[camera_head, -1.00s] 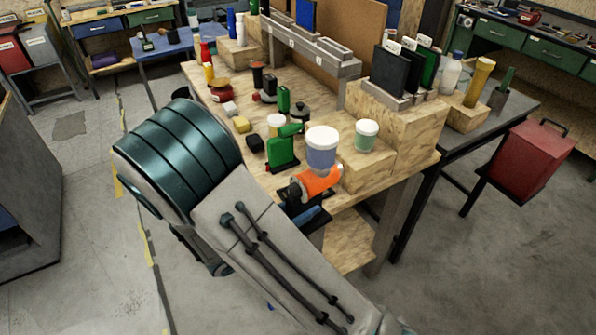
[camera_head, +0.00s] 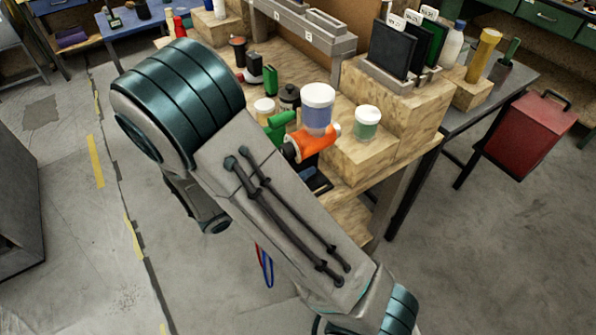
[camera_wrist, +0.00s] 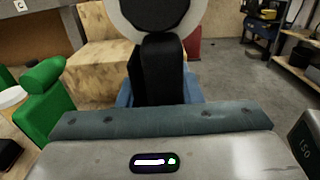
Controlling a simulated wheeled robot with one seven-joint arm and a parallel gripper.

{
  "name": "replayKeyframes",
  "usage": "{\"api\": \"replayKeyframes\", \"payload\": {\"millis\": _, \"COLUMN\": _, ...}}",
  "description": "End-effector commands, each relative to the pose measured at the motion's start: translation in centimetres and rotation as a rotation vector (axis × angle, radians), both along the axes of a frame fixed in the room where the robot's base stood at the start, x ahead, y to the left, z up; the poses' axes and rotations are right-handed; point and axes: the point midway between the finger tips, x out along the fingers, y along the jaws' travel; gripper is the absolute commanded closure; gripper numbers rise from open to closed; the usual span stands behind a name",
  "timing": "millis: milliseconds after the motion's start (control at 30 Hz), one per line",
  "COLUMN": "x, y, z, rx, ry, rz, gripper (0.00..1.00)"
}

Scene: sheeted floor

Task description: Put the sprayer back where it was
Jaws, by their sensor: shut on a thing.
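The sprayer has an orange body (camera_head: 316,139) and a bluish cup with a white lid (camera_head: 318,108). It stands out near the front edge of the wooden workbench, in front of a green tool (camera_head: 277,125). My gripper (camera_wrist: 160,92) is shut on the sprayer's black handle (camera_wrist: 158,65), which rises between the blue fingers in the wrist view. In the head view my arm link hides most of the gripper and the lower handle. I cannot tell whether the sprayer's base touches anything.
A jar with a white lid (camera_head: 367,122) stands on a wooden block just right of the sprayer. Black and green upright cases (camera_head: 410,47) stand behind. The green tool is close on the left in the wrist view (camera_wrist: 45,105). A red canister (camera_head: 527,133) is at right.

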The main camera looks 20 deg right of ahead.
Motion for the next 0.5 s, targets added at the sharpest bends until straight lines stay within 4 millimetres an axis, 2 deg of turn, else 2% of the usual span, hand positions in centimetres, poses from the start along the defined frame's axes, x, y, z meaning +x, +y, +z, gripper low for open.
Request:
{"api": "replayKeyframes", "payload": {"millis": 100, "x": 1.9, "y": -0.7, "z": -1.0, "rx": -0.004, "ry": -0.001, "rz": -0.003, "gripper": 0.76}}
{"api": "replayKeyframes", "payload": {"millis": 200, "x": 2.9, "y": -0.9, "z": -1.7, "rx": -0.003, "ry": -0.002, "rz": -0.002, "gripper": 0.76}}
{"api": "replayKeyframes", "payload": {"millis": 500, "x": 3.7, "y": -1.1, "z": -3.3, "rx": -0.004, "ry": 0.002, "rz": -0.001, "gripper": 0.76}}
